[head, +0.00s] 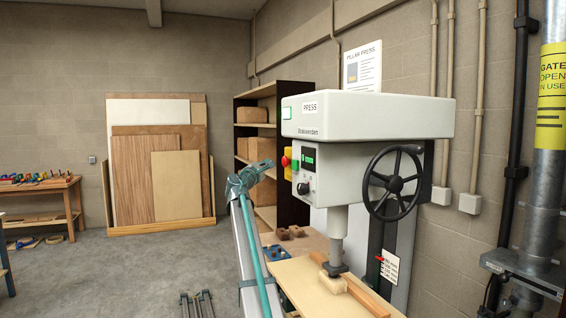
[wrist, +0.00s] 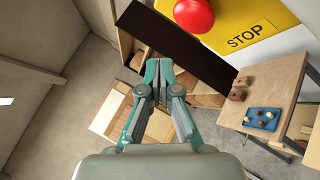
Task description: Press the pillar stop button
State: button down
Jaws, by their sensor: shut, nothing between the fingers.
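The pillar press (head: 365,115) stands right of centre in the head view. On its left side is a yellow box (head: 294,165) with a red stop button (head: 286,161). My gripper (head: 264,167) is just left of the button in that view, with its fingers toward the press. In the wrist view the red button (wrist: 194,14) is at the top, cut by the frame edge, on the yellow plate (wrist: 255,25) marked STOP. My shut, empty gripper (wrist: 159,66) shows below and left of it. I see a gap between fingertips and button in the picture; the depth between them is hard to judge.
The press has a black handwheel (head: 393,183) and a small control panel (head: 306,170). A dark shelf (head: 292,97) with boxes stands behind my gripper. A wooden bench top (wrist: 262,85) holds a blue tray (wrist: 261,119) and brown blocks.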

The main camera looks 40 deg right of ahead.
aim_at(282, 161)
jog(key=shift+s+d, duration=0.3)
jog(key=shift+d, duration=0.55)
jog(key=shift+s+d, duration=0.25)
jog(key=shift+d, duration=0.6)
jog(key=shift+d, duration=0.15)
jog(key=shift+s+d, duration=0.1)
jog(key=shift+d, duration=0.15)
jog(key=shift+s+d, duration=0.2)
jog(key=shift+d, duration=0.3)
dwell(1.1)
jog(key=shift+a, duration=0.15)
jog(key=shift+w+a+b, duration=0.3)
jog(key=shift+a+b, duration=0.15)
jog(key=shift+a, duration=0.3)
jog(key=a, duration=0.1)
jog(key=w+a, duration=0.1)
jog(key=a, duration=0.1)
jog(key=a+b, duration=0.1)
jog(key=shift+w+a, duration=0.25)
jog(key=shift+a, duration=0.1)
dwell(0.3)
